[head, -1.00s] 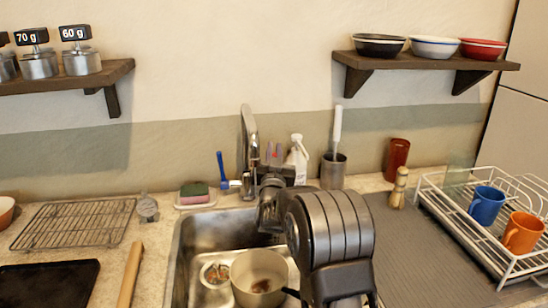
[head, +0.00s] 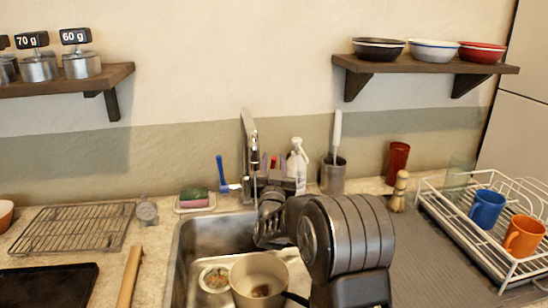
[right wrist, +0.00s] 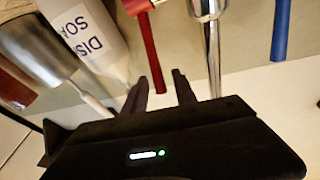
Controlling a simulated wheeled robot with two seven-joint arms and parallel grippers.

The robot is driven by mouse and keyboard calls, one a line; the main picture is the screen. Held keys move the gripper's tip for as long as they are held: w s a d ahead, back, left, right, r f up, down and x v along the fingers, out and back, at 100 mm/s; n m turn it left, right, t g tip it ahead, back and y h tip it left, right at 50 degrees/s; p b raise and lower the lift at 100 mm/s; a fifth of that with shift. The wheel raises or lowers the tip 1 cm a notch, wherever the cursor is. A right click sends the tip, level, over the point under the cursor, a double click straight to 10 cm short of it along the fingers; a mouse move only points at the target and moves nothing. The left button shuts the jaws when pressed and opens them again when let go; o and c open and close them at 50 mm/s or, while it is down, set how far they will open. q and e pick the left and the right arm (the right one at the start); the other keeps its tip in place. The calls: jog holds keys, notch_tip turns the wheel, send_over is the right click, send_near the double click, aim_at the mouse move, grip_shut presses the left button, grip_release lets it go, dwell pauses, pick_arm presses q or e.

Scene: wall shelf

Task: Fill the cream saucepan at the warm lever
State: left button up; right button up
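The cream saucepan (head: 236,275) stands in the sink under the tap, with a brownish patch on its inside bottom and a dark handle toward my arm. The chrome tap (head: 248,130) rises behind the sink. The red, warm lever (right wrist: 146,40) is beside the tap's chrome post (right wrist: 207,50) in the right wrist view. My right gripper (right wrist: 161,85) is open, with the lever's end near the gap between its fingertips; I cannot tell whether they touch. In the head view the right gripper (head: 266,178) is close to the tap, partly hiding the lever. My left gripper is not in view.
The blue lever (head: 222,172) is left of the tap. A soap bottle (head: 299,162) and a utensil holder (head: 333,174) stand close on the right. A plate (head: 214,277) lies in the sink. A dish rack (head: 462,222) with mugs is far right.

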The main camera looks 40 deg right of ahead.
jog(key=shift+v, duration=2.3)
dwell(5.6)
